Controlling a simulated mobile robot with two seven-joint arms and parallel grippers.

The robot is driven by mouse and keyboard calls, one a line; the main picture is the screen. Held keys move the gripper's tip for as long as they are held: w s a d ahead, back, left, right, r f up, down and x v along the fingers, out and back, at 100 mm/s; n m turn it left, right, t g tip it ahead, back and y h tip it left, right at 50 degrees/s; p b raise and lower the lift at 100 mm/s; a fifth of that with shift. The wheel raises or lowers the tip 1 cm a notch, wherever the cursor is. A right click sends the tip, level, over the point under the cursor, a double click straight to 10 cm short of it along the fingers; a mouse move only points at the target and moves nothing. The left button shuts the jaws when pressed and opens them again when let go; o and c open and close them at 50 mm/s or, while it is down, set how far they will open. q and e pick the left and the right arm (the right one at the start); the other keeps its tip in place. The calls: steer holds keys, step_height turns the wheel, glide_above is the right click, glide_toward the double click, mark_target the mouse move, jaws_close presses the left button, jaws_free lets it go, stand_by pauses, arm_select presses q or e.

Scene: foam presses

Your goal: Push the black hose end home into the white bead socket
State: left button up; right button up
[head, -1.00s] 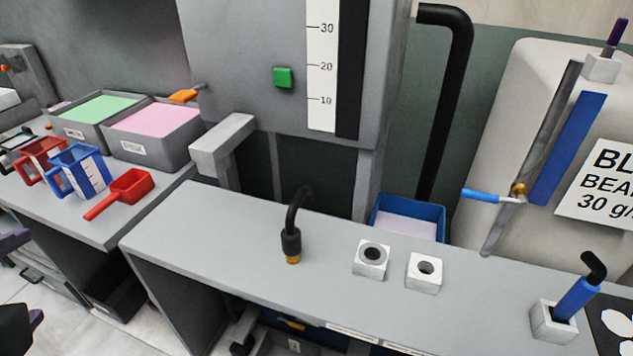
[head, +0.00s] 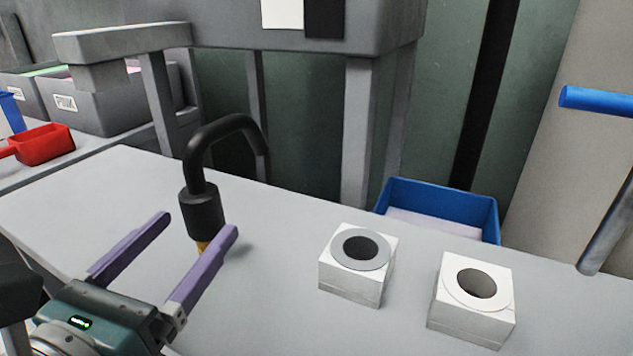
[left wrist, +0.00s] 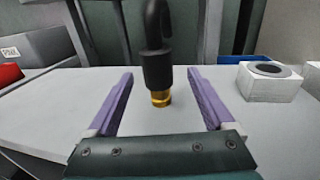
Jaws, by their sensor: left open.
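The black hose end (head: 202,212) stands upright on the grey bench, with a black collar, a brass tip and a hose bending over to the right at the top. It also shows in the left wrist view (left wrist: 157,68). My left gripper (head: 199,223) is open, its purple fingers pointing at the hose end, one to each side, touching neither side in the left wrist view. One finger partly hides the brass tip in the head view. Two white socket blocks stand to the right: one with a grey ring (head: 335,278), one with a white ring (head: 462,312). Both holes look empty.
A blue bin (head: 440,208) stands behind the bench. A grey frame leg (head: 357,130) rises behind the bench. A blue-handled lever (head: 597,101) juts in at the upper right. A red scoop (head: 45,145) lies far left. Bench between hose and sockets is clear.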

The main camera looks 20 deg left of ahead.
mark_target(218, 194)
arm_select(q)
steer(key=w, duration=0.2)
steer(key=w+a, duration=0.1)
steer(key=w, duration=0.4)
steer(key=shift+w+a+r, duration=0.15)
steer(key=shift+w, duration=0.15)
jaws_close()
stand_by(0.4)
